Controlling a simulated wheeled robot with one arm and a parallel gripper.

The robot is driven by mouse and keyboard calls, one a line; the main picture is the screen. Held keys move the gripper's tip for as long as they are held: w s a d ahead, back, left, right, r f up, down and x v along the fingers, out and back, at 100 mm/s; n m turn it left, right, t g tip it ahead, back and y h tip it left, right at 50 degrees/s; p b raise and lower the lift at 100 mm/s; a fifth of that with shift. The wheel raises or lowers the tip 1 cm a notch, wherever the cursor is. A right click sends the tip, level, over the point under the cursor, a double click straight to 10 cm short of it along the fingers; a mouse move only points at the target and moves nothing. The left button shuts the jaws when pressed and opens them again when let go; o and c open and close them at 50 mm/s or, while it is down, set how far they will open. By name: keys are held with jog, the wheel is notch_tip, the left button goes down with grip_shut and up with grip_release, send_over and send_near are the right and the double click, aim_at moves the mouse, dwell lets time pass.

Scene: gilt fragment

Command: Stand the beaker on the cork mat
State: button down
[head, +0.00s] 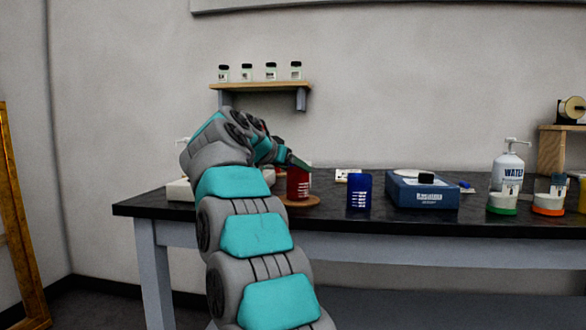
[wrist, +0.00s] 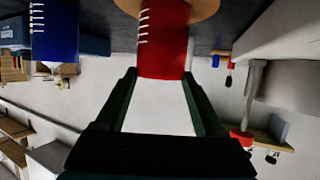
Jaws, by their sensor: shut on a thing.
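The red beaker (head: 298,185) with white marks is upright, at or just above the round cork mat (head: 299,203) on the dark bench. I cannot tell if its base touches the mat. My gripper (head: 301,164) is shut on the beaker's upper part. In the wrist view, which is upside down, the red beaker (wrist: 163,40) is between the fingers of my gripper (wrist: 160,76). The cork mat (wrist: 206,7) shows behind it, partly hidden. A blue beaker (head: 359,192) stands apart on the bench to the right, also in the wrist view (wrist: 54,30).
A blue box (head: 422,193) with a dark item on top stands right of the blue beaker. Farther right are a white pump bottle (head: 507,170) and small pots on green and orange bases. A wall shelf (head: 262,86) with several jars hangs above.

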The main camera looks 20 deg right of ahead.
jog(key=shift+f, duration=0.15)
grip_release()
jog(key=shift+r, duration=0.25)
jog(key=v, duration=1.2)
jog(key=shift+f+b, duration=0.2)
jog(key=shift+b, duration=0.1)
